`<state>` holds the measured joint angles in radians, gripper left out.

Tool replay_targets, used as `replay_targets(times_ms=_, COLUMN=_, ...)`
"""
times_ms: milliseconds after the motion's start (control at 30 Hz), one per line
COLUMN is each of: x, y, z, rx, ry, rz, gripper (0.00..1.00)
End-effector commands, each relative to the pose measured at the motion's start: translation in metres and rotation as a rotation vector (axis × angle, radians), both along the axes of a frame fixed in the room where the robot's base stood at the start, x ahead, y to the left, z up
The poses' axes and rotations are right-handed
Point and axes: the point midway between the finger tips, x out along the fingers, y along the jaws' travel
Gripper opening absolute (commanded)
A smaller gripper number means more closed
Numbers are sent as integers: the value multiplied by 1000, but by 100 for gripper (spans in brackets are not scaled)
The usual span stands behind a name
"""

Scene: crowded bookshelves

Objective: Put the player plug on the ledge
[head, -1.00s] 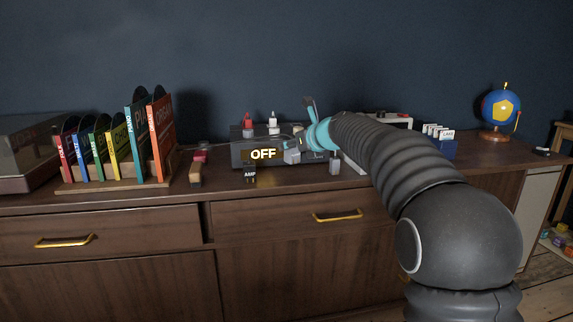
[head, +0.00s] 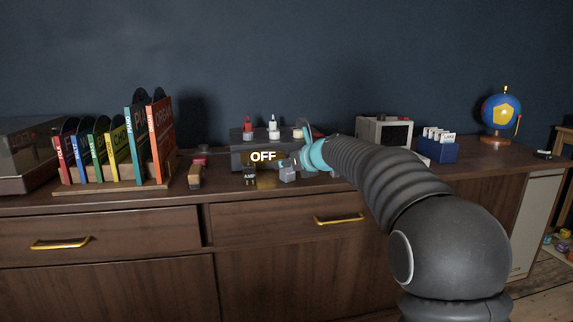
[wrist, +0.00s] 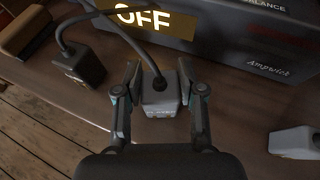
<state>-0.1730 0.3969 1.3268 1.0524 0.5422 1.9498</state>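The player plug (wrist: 160,98) is a small light-grey block with a cord from its top and a blurred label on its near face. It sits between the two fingers of my gripper (wrist: 160,82) in the wrist view, with the pads against its sides. In the head view the plug (head: 289,174) shows low in front of the amplifier, at the end of my turquoise-banded gripper (head: 306,160). I cannot tell whether its underside touches the wooden top. No separate ledge is clearly recognisable.
The amplifier (head: 240,153) with a lit OFF sign stands behind the plug. The dark AMP plug (head: 250,175) is to the left, also in the wrist view (wrist: 80,68). Another pale plug (wrist: 295,142) lies right. Records (head: 155,140) stand left; a blue card box (head: 438,151) stands right.

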Motion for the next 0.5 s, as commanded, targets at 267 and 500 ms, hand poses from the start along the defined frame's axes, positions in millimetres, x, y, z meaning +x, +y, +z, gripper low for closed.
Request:
replay_targets(times_ms=267, x=0, y=0, z=0, rx=-1, ry=1, rz=0, gripper=61)
replay_targets(times_ms=500, x=-5, y=-4, z=6, rx=0, ry=0, rz=-1, gripper=61)
